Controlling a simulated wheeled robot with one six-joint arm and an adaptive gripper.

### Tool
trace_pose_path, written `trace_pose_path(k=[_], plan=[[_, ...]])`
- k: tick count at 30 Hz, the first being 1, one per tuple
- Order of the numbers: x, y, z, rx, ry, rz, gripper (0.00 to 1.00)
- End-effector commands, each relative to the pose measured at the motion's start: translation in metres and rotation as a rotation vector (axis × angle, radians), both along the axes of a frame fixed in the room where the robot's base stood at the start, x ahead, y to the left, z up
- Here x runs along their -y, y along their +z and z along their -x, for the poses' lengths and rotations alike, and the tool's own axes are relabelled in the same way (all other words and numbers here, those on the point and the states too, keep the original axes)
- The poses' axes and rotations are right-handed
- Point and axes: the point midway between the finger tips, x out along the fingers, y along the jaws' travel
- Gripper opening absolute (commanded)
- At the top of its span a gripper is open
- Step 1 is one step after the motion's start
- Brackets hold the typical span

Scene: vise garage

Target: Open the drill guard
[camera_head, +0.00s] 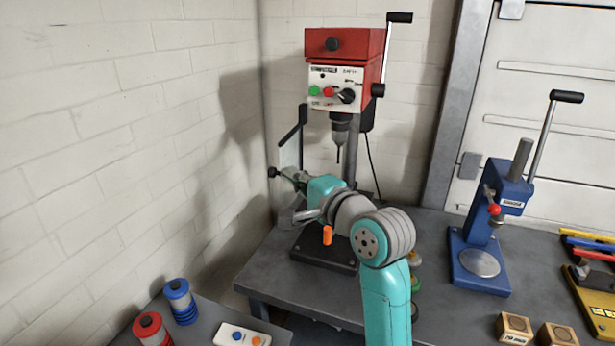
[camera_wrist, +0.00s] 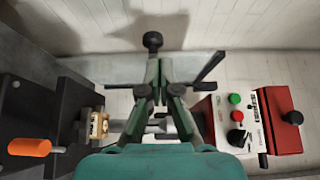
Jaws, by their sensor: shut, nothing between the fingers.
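The red drill press (camera_head: 345,45) stands on the table against the wall, its chuck and bit (camera_head: 338,130) pointing down. The drill guard (camera_head: 290,152) is a clear panel with a dark edge bar, upright at the left of the bit; its pane also shows in the wrist view (camera_wrist: 115,68). A black knob (camera_head: 272,172) sits at the guard's lower left, and in the wrist view (camera_wrist: 152,40) it lies just beyond my fingertips. My gripper (camera_head: 293,177) is shut and empty beside the guard; its fingers also show in the wrist view (camera_wrist: 157,68). Contact with the guard cannot be told.
My arm hides part of the drill's base (camera_head: 310,248). An orange handle (camera_head: 327,235) sticks out in front of the base. A blue lever press (camera_head: 485,230) stands to the right. Red (camera_head: 150,328) and blue (camera_head: 180,300) spools stand front left. The wall is close on the left.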

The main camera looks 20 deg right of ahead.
Motion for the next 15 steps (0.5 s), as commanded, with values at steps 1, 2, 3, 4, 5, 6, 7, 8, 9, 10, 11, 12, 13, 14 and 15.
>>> trace_pose_path(k=[1,2,3,4,5,6,7,8,9,10,11,12,13,14,15], plan=[[-0.006,0.000,-0.002,0.000,0.002,0.000,0.00],[-0.008,0.000,-0.003,-0.001,0.002,0.001,0.00],[-0.011,0.000,-0.005,-0.001,0.002,0.000,0.00],[-0.014,0.000,-0.005,-0.001,0.002,0.000,0.00],[-0.016,0.000,-0.006,-0.001,0.003,0.000,0.00],[-0.018,0.000,-0.008,-0.001,0.003,0.001,0.00],[-0.020,0.000,-0.009,-0.001,0.002,0.001,0.00],[-0.021,0.000,-0.010,-0.001,0.002,0.001,0.00],[-0.023,0.000,-0.011,-0.001,0.001,0.000,0.00],[-0.024,0.000,-0.011,-0.001,0.001,0.000,0.00],[-0.025,0.000,-0.012,-0.001,0.002,0.000,0.00],[-0.026,0.000,-0.013,-0.001,0.002,0.000,0.00],[-0.027,0.000,-0.014,-0.001,0.002,0.000,0.00],[-0.028,0.000,-0.014,-0.001,0.002,0.000,0.00],[-0.028,0.000,-0.014,-0.001,0.002,0.000,0.00]])
